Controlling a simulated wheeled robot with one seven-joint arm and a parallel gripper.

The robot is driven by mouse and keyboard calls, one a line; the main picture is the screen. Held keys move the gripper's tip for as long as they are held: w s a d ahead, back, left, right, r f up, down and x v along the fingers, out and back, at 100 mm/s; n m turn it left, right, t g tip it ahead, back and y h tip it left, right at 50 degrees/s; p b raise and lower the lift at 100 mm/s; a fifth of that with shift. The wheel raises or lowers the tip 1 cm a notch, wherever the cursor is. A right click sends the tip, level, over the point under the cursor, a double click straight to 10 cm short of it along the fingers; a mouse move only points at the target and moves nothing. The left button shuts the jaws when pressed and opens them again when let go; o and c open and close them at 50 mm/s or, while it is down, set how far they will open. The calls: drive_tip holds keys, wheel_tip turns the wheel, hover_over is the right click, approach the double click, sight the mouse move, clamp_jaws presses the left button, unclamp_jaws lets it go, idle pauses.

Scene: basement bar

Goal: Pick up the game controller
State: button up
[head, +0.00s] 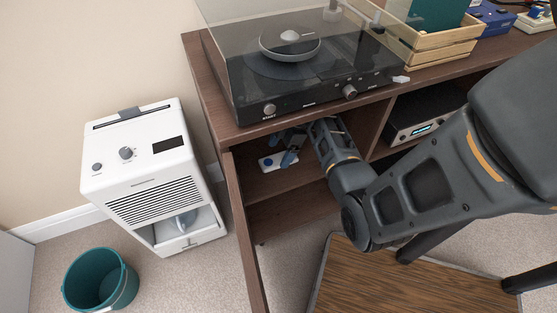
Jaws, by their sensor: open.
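A small white object with a round blue part, which looks like the game controller (267,162), lies on the upper shelf inside the brown cabinet. My gripper (284,150) reaches into this compartment from the right. Its jaws are open, and one dark finger covers the middle of the white object. I cannot tell whether the finger touches it. Nothing shows held between the jaws.
A turntable (300,75) with a clear lid stands on the cabinet top (410,72) above my gripper. A divider separates the compartment from a silver-fronted amplifier (420,125). A white appliance (150,180) and teal bucket (98,280) stand left. A wooden tabletop (400,285) is below.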

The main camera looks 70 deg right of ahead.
sight(265, 164)
drive_tip(key=shift+w+a, duration=1.05)
drive_tip(key=shift+w, duration=0.05)
drive_tip(key=shift+b+x, duration=0.4)
drive_tip(key=shift+x, duration=0.85)
drive_tip(key=shift+w+a+f, duration=0.2)
drive_tip(key=shift+w+f, duration=0.05)
drive_tip(key=shift+f, duration=0.05)
drive_tip(key=shift+c, duration=0.3)
drive_tip(key=c, duration=1.1)
